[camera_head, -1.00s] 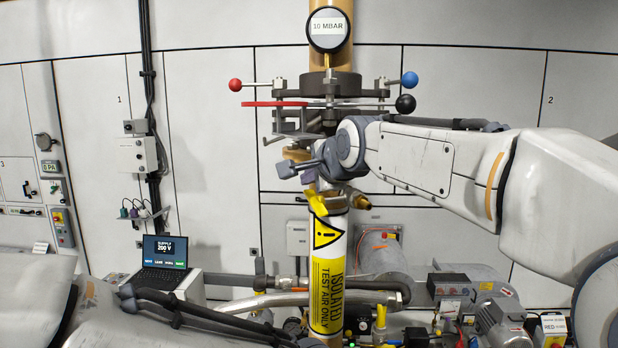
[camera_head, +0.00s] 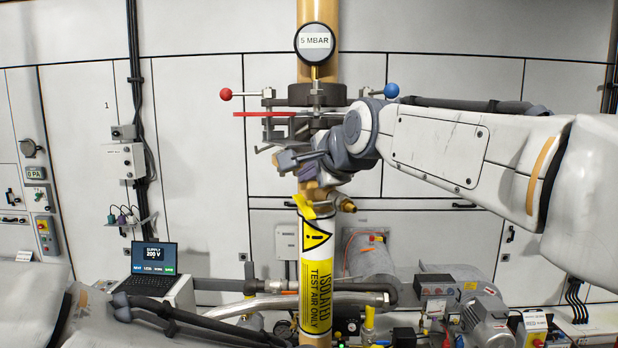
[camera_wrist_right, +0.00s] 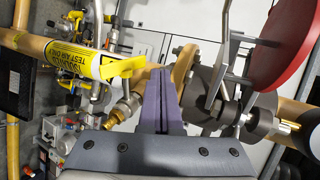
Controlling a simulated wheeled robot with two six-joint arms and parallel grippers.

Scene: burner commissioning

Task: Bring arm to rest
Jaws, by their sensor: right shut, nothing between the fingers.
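My right gripper (camera_head: 283,162) is in front of the vertical tan pipe, just below the flanged valve assembly (camera_head: 317,96). Its jaws are closed with nothing between them; in the right wrist view the two fingers (camera_wrist_right: 161,95) lie together. My right arm comes in from the right at about valve height and hides part of the valve and pipe. My left arm (camera_head: 150,310) shows low at the left; its gripper cannot be made out.
A gauge (camera_head: 315,42) reading 5 MBAR sits above the valve. A red-knobbed lever (camera_head: 226,94) and a blue knob (camera_head: 391,90) stick out at the sides. A yellow tag sleeve (camera_head: 315,275) wraps the pipe below. A laptop (camera_head: 152,268) and a motor (camera_head: 487,320) stand lower down.

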